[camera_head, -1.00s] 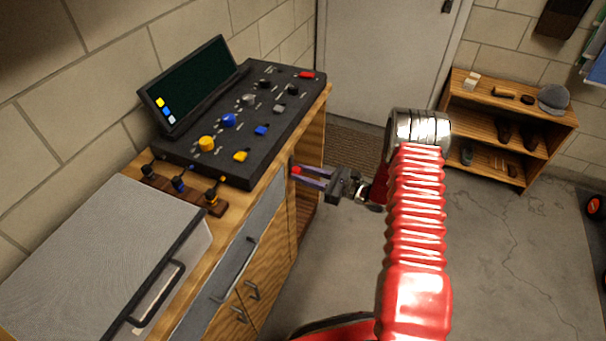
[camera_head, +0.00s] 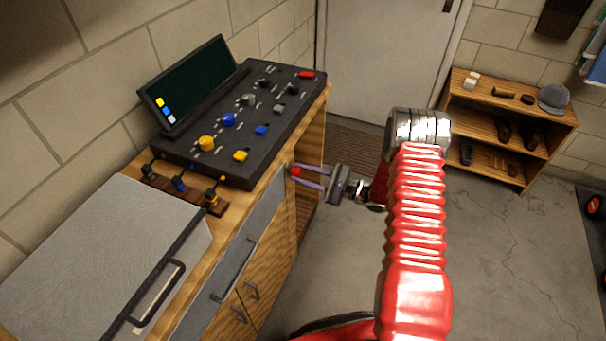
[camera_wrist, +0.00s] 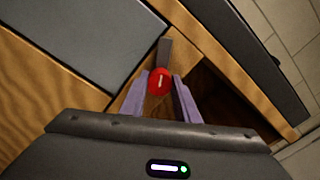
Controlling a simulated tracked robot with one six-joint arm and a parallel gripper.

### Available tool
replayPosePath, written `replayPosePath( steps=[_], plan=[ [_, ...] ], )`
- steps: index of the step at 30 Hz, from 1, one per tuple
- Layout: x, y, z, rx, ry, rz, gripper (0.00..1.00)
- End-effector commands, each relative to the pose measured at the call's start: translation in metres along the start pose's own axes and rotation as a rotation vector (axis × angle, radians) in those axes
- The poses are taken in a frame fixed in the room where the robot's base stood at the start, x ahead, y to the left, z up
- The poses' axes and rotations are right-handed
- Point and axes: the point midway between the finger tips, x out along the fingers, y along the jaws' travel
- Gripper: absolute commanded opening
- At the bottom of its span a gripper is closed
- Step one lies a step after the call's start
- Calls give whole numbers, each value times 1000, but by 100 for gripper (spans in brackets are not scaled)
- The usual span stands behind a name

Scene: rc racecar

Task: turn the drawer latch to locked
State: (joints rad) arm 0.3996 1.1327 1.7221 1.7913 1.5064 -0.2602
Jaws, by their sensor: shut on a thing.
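The drawer latch is a small round red knob (camera_head: 296,171) on the wooden front of the bench, beside the grey drawer front (camera_head: 266,212). In the wrist view the red knob (camera_wrist: 160,82) has a pale line on its face, and a dark grey bar (camera_wrist: 165,50) sticks out beyond it. My gripper (camera_head: 300,175) is shut on the knob, with one purple finger on each side. The wrist view shows my gripper (camera_wrist: 163,84) around the knob too. The finger contact points are partly hidden.
A black control panel (camera_head: 270,95) with coloured knobs and a tilted screen (camera_head: 195,85) stand on the bench above the latch. A black drawer handle (camera_head: 235,270) juts out to the lower left. An open dark recess (camera_wrist: 225,100) lies beside the latch.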

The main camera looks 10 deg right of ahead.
Motion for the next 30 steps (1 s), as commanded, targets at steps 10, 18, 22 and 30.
replayPosePath(
  steps=[10, 18, 22, 30],
  plan=[
    [0, 2, 0, -328, -1, 1, 6],
    [0, 4, -1, -583, -1, 2, 6],
    [0, 4, -1, -704, -1, 2, 6],
    [0, 6, -2, -913, -1, 3, 6]
  ],
)
